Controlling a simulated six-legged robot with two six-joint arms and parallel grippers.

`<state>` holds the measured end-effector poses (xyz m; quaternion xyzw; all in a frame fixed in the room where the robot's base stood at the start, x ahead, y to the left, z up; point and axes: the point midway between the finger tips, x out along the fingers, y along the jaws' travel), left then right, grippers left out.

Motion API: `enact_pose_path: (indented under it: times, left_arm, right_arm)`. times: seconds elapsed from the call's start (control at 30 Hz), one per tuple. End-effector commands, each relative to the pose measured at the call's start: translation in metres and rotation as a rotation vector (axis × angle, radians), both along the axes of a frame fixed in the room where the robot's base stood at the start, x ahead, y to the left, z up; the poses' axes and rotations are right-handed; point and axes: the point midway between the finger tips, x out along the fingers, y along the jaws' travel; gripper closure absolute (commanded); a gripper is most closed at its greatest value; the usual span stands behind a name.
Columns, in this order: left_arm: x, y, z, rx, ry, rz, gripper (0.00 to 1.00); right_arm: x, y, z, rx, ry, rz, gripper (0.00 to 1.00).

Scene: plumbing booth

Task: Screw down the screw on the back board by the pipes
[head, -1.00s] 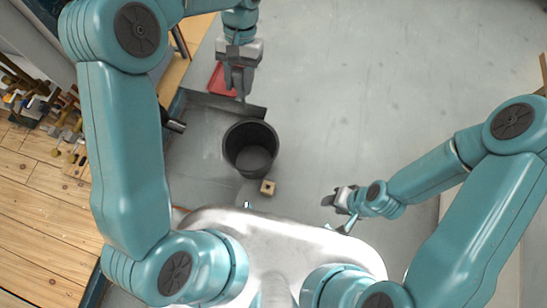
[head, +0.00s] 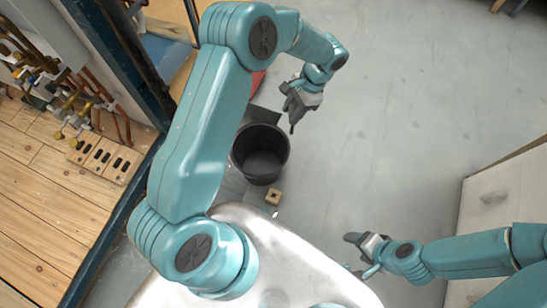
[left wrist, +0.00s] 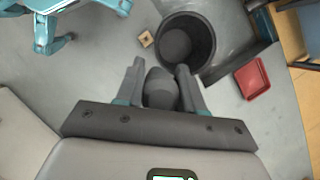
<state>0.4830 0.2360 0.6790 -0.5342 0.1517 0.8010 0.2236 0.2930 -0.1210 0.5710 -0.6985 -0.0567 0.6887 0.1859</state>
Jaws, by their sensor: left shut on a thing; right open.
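My left gripper (head: 293,104) is at upper centre in the head view, above the floor and apart from the pipes. It is shut on a dark grey tool, probably a screwdriver; its rounded end (left wrist: 160,88) shows between the fingers in the left wrist view. My right gripper (head: 362,246) is open and empty at lower right of centre. Copper pipes (head: 107,103) with brass fittings (head: 60,135) stand at the left by a wooden plank board (head: 40,190). I cannot make out the screw.
A black bucket (head: 262,152) stands on the grey floor with a small wooden block (head: 273,196) beside it. A red tray (left wrist: 252,78) lies near the bucket. A dark blue frame post (head: 120,55) edges the booth. Floor to the right is largely clear.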

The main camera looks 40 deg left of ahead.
Motion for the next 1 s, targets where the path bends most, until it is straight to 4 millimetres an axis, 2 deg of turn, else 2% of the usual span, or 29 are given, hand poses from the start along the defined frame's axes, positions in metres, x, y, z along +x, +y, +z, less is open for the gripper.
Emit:
enact_pose_path:
  times: [0.03,0.1,0.3,0.5,0.6,0.7,0.8,1.0]
  left_arm:
    - [-0.002,0.005,-0.047,-0.001,0.007,-0.088,1.0]
    - [-0.003,0.011,-0.089,-0.003,0.008,-0.225,1.0]
    - [-0.011,0.016,-0.198,-0.01,0.009,-0.599,1.0]
    - [-0.052,0.016,-0.304,-0.015,0.012,-0.69,1.0]
    - [-0.072,0.011,-0.348,-0.015,0.011,-0.734,1.0]
    - [-0.084,0.011,-0.379,-0.012,0.008,-0.74,1.0]
    - [-0.091,0.01,-0.394,-0.01,0.006,-0.746,1.0]
    - [-0.096,0.008,-0.402,-0.009,0.004,-0.752,1.0]
  right_arm:
    - [0.0,0.0,-0.029,0.0,-0.001,-0.001,0.3]
    - [0.001,-0.001,-0.046,0.0,-0.001,-0.003,0.3]
    - [0.002,-0.002,-0.092,-0.002,-0.002,-0.007,0.3]
    - [0.003,-0.003,-0.155,-0.002,-0.005,-0.011,0.3]
    - [0.003,-0.003,-0.181,-0.002,-0.006,-0.013,0.3]
    - [0.003,-0.004,-0.202,-0.002,-0.006,-0.014,0.3]
    - [0.004,-0.004,-0.21,-0.003,-0.007,-0.014,0.3]
    - [0.004,-0.004,-0.214,-0.003,-0.008,-0.016,0.3]
